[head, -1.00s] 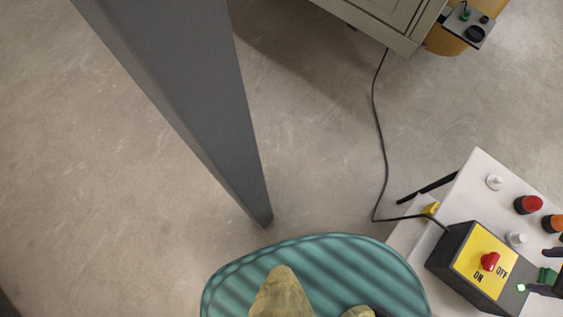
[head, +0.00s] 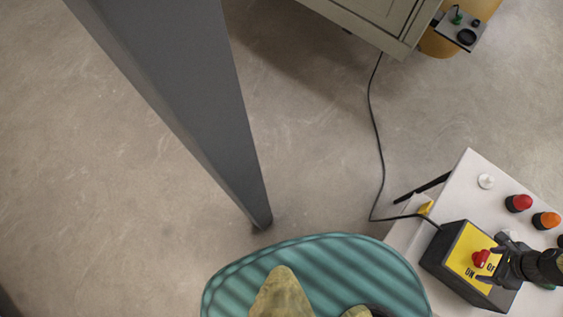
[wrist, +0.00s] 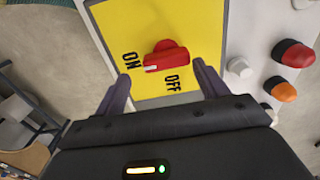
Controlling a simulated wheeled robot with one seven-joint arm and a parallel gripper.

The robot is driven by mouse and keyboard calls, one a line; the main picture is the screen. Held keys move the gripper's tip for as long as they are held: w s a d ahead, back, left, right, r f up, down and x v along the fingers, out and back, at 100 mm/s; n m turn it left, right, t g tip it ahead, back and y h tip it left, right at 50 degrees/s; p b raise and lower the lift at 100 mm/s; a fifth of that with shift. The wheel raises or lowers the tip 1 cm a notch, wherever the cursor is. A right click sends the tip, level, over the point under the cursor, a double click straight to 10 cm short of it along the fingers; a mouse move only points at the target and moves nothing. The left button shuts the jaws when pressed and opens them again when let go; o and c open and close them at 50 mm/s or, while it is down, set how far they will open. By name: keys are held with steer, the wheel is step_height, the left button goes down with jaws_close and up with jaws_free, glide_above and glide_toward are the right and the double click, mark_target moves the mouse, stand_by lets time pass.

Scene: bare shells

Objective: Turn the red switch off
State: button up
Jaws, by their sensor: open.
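The red switch (head: 481,259) is a rotary knob on a yellow plate (head: 461,253) on top of a dark box (head: 441,251). In the wrist view the red switch (wrist: 166,56) lies between the words ON and OFF, and its white mark is at the end nearer ON. My gripper (head: 487,266) reaches in from the right over the box in the head view. In the wrist view my gripper (wrist: 160,78) is open, with one finger on each side of the knob and space between. I cannot tell how high the fingertips are above the plate.
The box stands on a white panel (head: 458,190) with a red button (head: 519,203), an orange button (head: 546,220) and a white knob (head: 487,181). A black cable (head: 375,140) runs to the box. A teal ribbed surface (head: 315,257) lies to the left.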

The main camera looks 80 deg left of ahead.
steer(key=shift+s+f, duration=0.1)
steer(key=shift+f, duration=0.3)
